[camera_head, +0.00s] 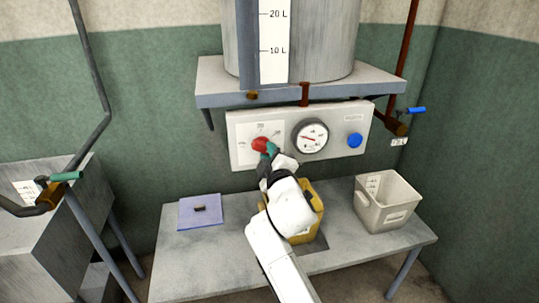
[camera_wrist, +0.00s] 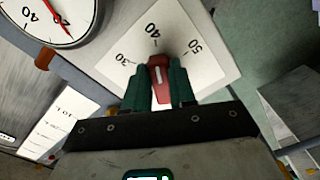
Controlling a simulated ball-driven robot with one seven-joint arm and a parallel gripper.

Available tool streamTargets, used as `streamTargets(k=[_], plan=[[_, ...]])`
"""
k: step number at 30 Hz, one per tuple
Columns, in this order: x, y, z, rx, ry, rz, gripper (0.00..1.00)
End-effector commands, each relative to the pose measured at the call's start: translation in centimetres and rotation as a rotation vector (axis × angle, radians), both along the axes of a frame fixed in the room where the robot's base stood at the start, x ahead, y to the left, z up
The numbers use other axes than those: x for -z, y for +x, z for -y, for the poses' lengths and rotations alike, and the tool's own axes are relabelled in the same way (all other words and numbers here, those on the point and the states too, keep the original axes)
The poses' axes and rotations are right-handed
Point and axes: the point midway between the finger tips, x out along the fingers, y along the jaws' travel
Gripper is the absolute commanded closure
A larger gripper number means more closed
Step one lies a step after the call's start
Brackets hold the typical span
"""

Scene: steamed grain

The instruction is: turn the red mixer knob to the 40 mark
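The red mixer knob (camera_head: 261,144) is on the left part of the white panel under the tank. In the wrist view the knob (camera_wrist: 158,68) sits between the two green fingers of my gripper (camera_wrist: 158,88), which lie close along both its sides and look shut on it. Its white line points up, roughly toward the 40 mark (camera_wrist: 154,34). The 30 mark (camera_wrist: 122,60) is to the left and the 50 mark (camera_wrist: 194,48) to the right. In the head view my gripper (camera_head: 268,152) reaches the knob and partly covers it.
A round dial (camera_head: 311,136) and a blue button (camera_head: 355,140) are on the same panel. Below, the table (camera_head: 190,265) bears a blue pad (camera_head: 188,217) with a small dark item, a yellow container (camera_head: 316,195) behind my arm, and a pale bin (camera_head: 385,212).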

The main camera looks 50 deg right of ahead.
Motion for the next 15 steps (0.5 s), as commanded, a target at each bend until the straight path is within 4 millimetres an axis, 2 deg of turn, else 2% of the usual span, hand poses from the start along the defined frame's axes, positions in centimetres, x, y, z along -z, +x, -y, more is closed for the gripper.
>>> streamTargets(k=[1,7,15], plan=[[0.16,-0.02,0.04,0.001,0.001,-0.003,0.70],[0.05,-0.01,0.02,0.000,-0.001,-0.001,0.51],[0.01,-0.14,-0.10,0.000,-0.002,0.001,0.51]])
